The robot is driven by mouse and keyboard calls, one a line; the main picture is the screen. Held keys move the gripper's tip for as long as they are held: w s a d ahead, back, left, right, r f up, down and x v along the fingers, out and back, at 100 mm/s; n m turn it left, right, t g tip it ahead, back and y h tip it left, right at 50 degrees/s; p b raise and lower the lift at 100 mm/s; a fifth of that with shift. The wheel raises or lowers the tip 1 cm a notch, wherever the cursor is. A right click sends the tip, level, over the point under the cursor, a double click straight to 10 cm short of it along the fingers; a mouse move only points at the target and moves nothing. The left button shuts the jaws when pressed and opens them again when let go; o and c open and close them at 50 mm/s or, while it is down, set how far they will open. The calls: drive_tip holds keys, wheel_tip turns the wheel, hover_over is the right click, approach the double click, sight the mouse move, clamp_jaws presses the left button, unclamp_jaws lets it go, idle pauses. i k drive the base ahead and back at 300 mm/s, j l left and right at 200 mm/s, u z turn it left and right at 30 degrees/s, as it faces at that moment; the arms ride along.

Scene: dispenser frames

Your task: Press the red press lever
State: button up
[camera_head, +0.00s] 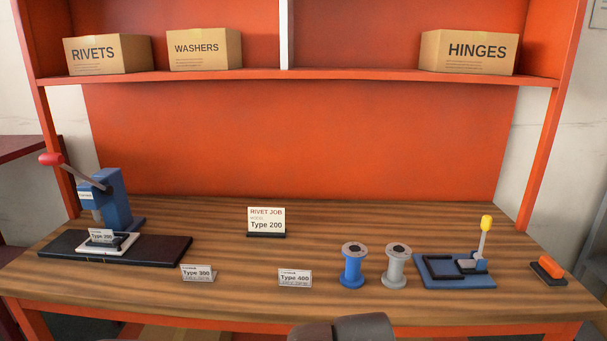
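The red press lever (51,159) is the red-knobbed end of a grey arm on the blue press (117,200) at the left of the workbench. The lever is raised, pointing up and to the left. A black base plate (165,250) lies in front of the press and bears a white plate with a card reading Type 200 or similar; the small print is hard to read. A dark rounded part at the bottom centre edge seems to be mine. My gripper's fingers do not show, and nothing is touching the lever.
On the wooden bench (330,225) stand a sign (266,220), two small cards (198,273), (295,277), a blue spool (353,265), a grey spool (397,266), a blue yellow-knobbed lever fixture (455,275) and an orange switch (549,269). Boxes (205,50) sit on the shelf above.

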sight(44, 158)
drive_tip(key=j+u, duration=0.1)
drive_tip(key=u, duration=1.35)
